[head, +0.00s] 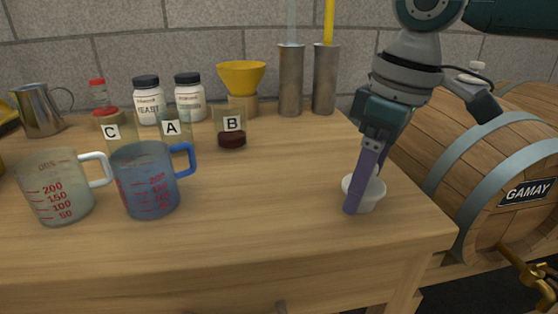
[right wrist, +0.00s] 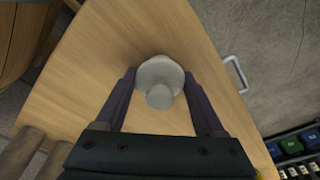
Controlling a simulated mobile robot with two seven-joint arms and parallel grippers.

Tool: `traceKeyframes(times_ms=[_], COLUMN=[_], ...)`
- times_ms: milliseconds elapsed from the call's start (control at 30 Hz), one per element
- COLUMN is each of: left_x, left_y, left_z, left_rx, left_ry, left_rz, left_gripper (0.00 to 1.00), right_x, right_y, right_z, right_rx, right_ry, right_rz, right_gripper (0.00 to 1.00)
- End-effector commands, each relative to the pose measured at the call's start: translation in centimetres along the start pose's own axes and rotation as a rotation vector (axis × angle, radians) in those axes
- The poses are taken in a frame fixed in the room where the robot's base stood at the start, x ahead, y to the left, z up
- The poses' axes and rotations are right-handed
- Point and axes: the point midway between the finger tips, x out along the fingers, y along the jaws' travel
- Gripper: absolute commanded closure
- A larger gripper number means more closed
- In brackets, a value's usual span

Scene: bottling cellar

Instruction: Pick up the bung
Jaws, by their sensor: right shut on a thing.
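The bung (head: 366,196) is a pale, wide round piece with a narrower knob on top, near the right front corner of the wooden table. My right gripper (head: 362,192) reaches down from above with its purple fingers at the bung's sides, and it is shut on it. In the right wrist view the bung (right wrist: 160,73) sits between the two fingertips, knob toward the camera. One finger hides part of it in the head view. It is at or just above the table top; I cannot tell which. My left gripper is not in view.
A barrel marked GAMAY (head: 500,170) stands right of the table (head: 270,225). A blue-handled jug (head: 147,185) and a white-handled jug (head: 58,190) stand left. Jar B (head: 230,130), a yellow funnel (head: 241,76) and metal cylinders (head: 291,85) stand behind. The table's middle is clear.

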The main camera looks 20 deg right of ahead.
Motion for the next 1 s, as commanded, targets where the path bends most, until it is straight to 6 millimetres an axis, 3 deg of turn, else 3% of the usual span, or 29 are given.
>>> traceKeyframes(times_ms=[33,267,633,767,1000], left_x=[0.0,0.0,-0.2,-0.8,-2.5], left_y=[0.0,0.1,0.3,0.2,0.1], left_z=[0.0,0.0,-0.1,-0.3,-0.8], left_rx=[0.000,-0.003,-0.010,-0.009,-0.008], left_ry=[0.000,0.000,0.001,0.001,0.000], left_rz=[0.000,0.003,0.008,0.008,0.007], left_gripper=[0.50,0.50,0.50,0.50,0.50], right_x=[0.0,0.0,-0.8,-2.5,-8.5], right_y=[0.0,0.0,0.0,0.1,0.1], right_z=[0.0,0.0,-0.2,-0.5,-1.4], right_rx=[0.000,0.000,0.000,0.000,0.001], right_ry=[0.000,0.000,0.003,0.004,0.007], right_rz=[0.000,0.000,0.000,0.001,0.002], right_gripper=[0.58,0.84,0.84,0.84,0.84])
